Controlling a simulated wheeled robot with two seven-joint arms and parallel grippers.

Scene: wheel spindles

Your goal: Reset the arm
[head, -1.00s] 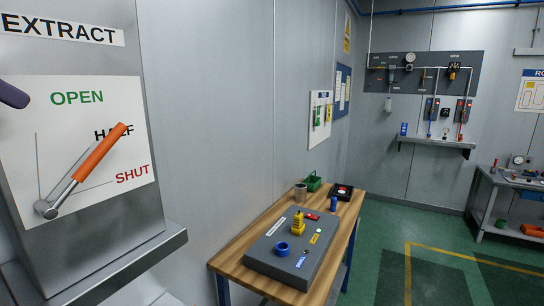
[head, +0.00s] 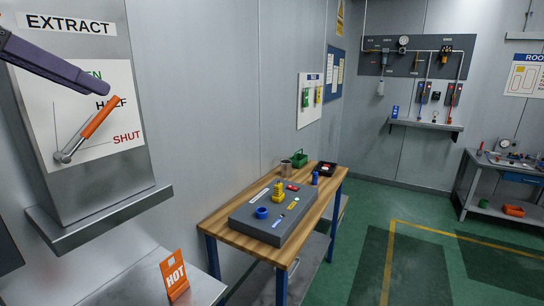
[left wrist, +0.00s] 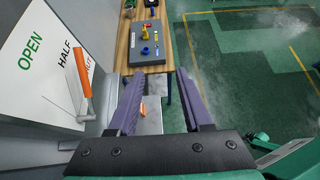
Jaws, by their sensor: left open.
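My left gripper (head: 62,68) comes in from the upper left in the head view, above the lever and across part of the green OPEN label. In the left wrist view its two purple fingers (left wrist: 160,76) stand apart with nothing between them. The lever with the orange handle (head: 100,117) is mounted on the white EXTRACT panel (head: 40,100) and points up and right, close to the HALF label. The lever also shows left of the fingers in the left wrist view (left wrist: 82,72), apart from them. My right gripper is not in view.
A metal ledge (head: 110,215) juts out below the panel. An orange HOT sign (head: 174,276) stands on a grey surface at the bottom. A wooden table (head: 222,223) holds a grey box (head: 240,222) with coloured parts. Green floor at the right is open.

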